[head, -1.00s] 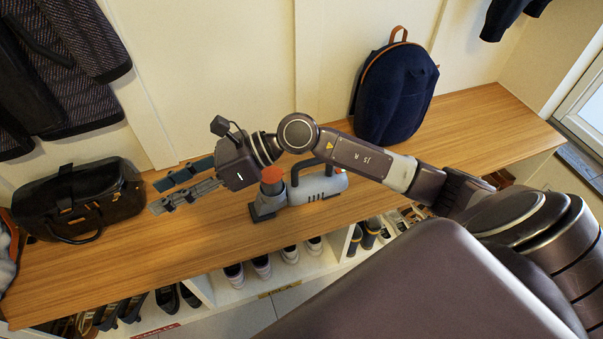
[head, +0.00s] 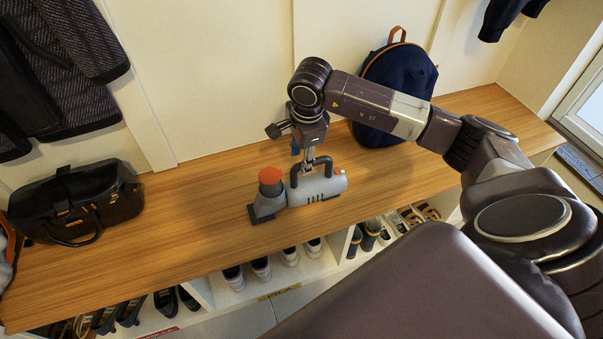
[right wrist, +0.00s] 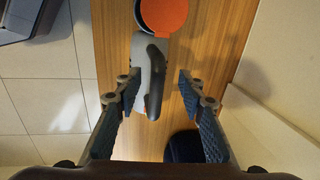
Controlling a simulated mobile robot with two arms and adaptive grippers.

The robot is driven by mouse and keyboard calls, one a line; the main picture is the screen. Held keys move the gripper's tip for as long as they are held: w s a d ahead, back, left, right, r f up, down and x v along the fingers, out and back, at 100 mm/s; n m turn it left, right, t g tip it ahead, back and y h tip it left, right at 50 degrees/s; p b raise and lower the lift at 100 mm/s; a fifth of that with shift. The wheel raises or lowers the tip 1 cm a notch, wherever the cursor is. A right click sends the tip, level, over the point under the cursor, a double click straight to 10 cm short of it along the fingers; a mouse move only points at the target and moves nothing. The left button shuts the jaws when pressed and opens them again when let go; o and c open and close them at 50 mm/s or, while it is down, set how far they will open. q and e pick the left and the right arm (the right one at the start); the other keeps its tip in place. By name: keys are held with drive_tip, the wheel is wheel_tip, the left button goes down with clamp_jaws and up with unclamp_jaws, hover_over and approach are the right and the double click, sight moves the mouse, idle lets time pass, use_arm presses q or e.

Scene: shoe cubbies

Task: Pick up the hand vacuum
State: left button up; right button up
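The hand vacuum (head: 318,187) lies on the wooden bench top, grey with a dark arched handle and an orange-red cap. In the right wrist view, the vacuum (right wrist: 143,55) shows its dark handle between and beyond my open fingers. My right gripper (head: 303,165) points down over the handle, close to it. In the right wrist view, the right gripper (right wrist: 155,92) has its fingers spread apart with nothing gripped; the vacuum's body is nearer the left finger. Whether a finger touches the handle cannot be told. My left gripper is not in view.
The wooden bench (head: 200,200) has free room left of the vacuum. A black bag (head: 85,200) stands at the left, a navy backpack (head: 400,75) at the back right. Shoes fill the cubbies below. The wall (head: 220,80) rises behind the bench.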

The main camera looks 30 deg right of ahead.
sight(300, 163)
drive_tip(key=f, duration=0.4)
drive_tip(key=shift+w+d, duration=0.1)
drive_tip(key=shift+w, duration=0.1)
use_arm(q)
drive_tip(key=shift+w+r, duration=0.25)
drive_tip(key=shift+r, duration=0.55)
use_arm(e)
drive_tip(key=shift+c, duration=0.4)
clamp_jaws()
drive_tip(key=shift+w+r, duration=0.1)
